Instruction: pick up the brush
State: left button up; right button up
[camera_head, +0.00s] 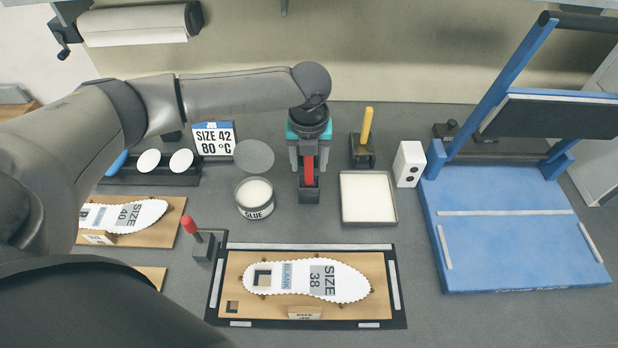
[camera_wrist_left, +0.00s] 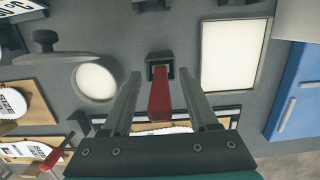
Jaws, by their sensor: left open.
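A red-handled tool, which looks like the brush (camera_head: 309,170), stands upright in a small black holder (camera_head: 309,195) at the middle of the bench. Its lower end is hidden in the holder. My left gripper (camera_head: 309,165) comes down over it from above, with one finger on each side of the red handle. In the left wrist view the red handle (camera_wrist_left: 160,98) lies between the open fingers (camera_wrist_left: 159,78), with a visible gap on both sides. My right gripper is not in view.
A glue pot (camera_head: 254,197) stands left of the holder, with a round grey lid (camera_head: 254,157) behind it. A white-filled tray (camera_head: 368,222) and a yellow-handled tool (camera_head: 367,126) are to the right. A size 38 insole board (camera_head: 240,309) lies in front. A blue press (camera_head: 515,260) stands far right.

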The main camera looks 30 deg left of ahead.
pick_arm(q)
grip_shut()
dwell(0.3)
jog(key=shift+r, duration=0.15)
dwell(0.3)
